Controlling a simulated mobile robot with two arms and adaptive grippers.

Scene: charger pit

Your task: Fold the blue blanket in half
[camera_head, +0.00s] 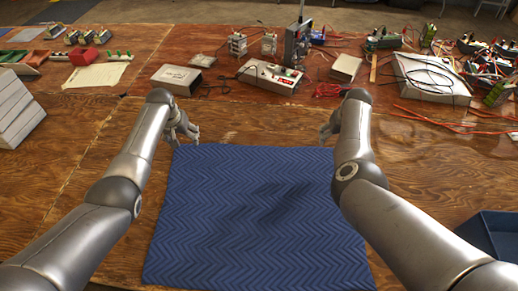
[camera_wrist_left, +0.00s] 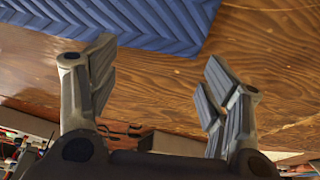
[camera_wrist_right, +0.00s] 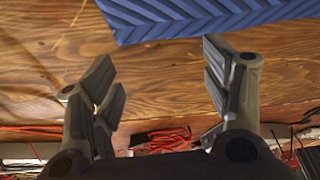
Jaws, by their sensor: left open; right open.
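The blue blanket (camera_head: 255,215) with a zigzag pattern lies flat and spread out on the wooden table, with faint shadows on its middle. My left gripper (camera_head: 190,136) is open at the blanket's far left corner, with nothing between its fingers. My right gripper (camera_head: 328,131) is open near the far right corner, also empty. In the left wrist view, the blanket's edge (camera_wrist_left: 130,22) lies beyond the open fingers (camera_wrist_left: 160,85). In the right wrist view, the blanket's corner (camera_wrist_right: 190,14) lies beyond the open fingers (camera_wrist_right: 160,85). Neither gripper visibly touches the cloth.
Electronics boxes (camera_head: 270,76), a white box (camera_head: 430,78) and red cables (camera_head: 435,122) crowd the table's far side. A grey stack (camera_head: 16,110) stands at the left. A dark blue bin (camera_head: 492,234) is at the lower right. Bare wood (camera_head: 260,120) lies just beyond the blanket.

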